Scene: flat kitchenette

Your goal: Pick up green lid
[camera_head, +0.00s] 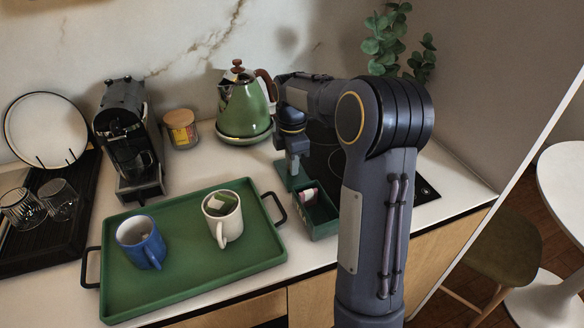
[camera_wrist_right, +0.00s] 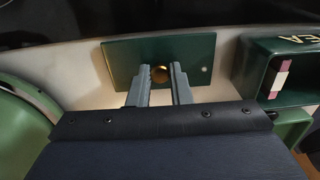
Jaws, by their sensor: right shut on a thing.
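The green lid (camera_wrist_right: 120,62) is a flat dark green rectangle with a round gold knob (camera_wrist_right: 159,73). In the right wrist view it shows just beyond my right gripper (camera_wrist_right: 160,84), whose two grey fingers are shut on the knob. In the head view the lid (camera_head: 283,175) shows partly below my right gripper (camera_head: 295,172), beside the open green box. I cannot tell whether it touches the counter. The green box (camera_head: 322,229) has no lid on it and holds small packets; in the right wrist view it (camera_wrist_right: 245,72) is at the right. My left gripper is out of view.
A green tray (camera_head: 180,285) holds a blue mug (camera_head: 134,232) and a white mug (camera_head: 218,215). A green kettle (camera_head: 243,105) stands behind the lid. A coffee machine (camera_head: 125,125), wooden-lidded jar (camera_head: 181,130) and glasses (camera_head: 22,208) stand left. A dark hob (camera_head: 325,150) lies behind my arm.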

